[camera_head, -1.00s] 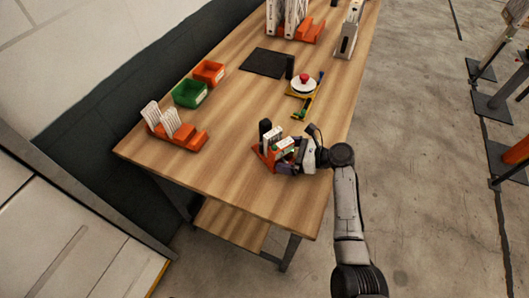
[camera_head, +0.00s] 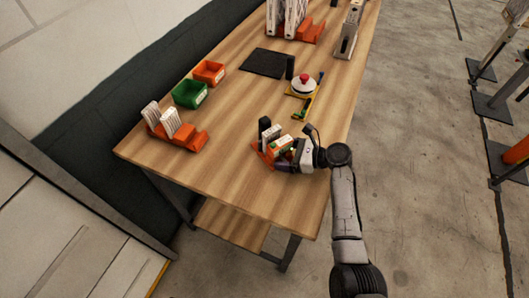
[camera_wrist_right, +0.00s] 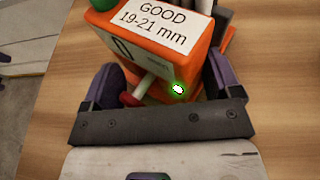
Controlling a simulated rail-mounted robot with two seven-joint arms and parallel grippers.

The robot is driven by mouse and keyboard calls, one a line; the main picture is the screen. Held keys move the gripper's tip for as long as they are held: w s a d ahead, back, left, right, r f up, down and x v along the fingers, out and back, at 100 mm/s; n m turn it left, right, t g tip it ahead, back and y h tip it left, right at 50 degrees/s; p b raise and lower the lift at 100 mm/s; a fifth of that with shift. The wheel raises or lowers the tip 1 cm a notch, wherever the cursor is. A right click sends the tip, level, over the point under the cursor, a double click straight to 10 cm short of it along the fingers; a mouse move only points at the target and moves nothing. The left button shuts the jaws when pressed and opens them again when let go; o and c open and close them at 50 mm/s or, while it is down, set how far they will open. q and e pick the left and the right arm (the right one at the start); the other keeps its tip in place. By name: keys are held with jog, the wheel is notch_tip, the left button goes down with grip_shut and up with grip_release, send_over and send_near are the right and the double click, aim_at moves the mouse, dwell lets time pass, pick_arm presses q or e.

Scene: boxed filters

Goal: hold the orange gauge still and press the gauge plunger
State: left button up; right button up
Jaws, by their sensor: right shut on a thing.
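The orange gauge (camera_wrist_right: 187,60) fills the top middle of the right wrist view, with a white label reading "GOOD 19-21 mm". A pale rod with a red end, apparently the plunger (camera_wrist_right: 143,90), sticks out of its near side toward my wrist. A small green light (camera_wrist_right: 178,89) glows beside it. My right gripper (camera_wrist_right: 160,80) is shut on the gauge, one dark purple finger on each side. In the head view, my right gripper (camera_head: 284,158) is at the gauge (camera_head: 281,147) near the table's right edge; the fingers partly hide it. My left gripper is not in view.
An orange rack (camera_head: 190,140) with white filters stands at the table's left. Green (camera_head: 189,94) and orange (camera_head: 208,72) bins, a dark mat (camera_head: 267,64) and a yellow-based station with a red knob (camera_head: 303,82) lie farther back. The table's middle is clear.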

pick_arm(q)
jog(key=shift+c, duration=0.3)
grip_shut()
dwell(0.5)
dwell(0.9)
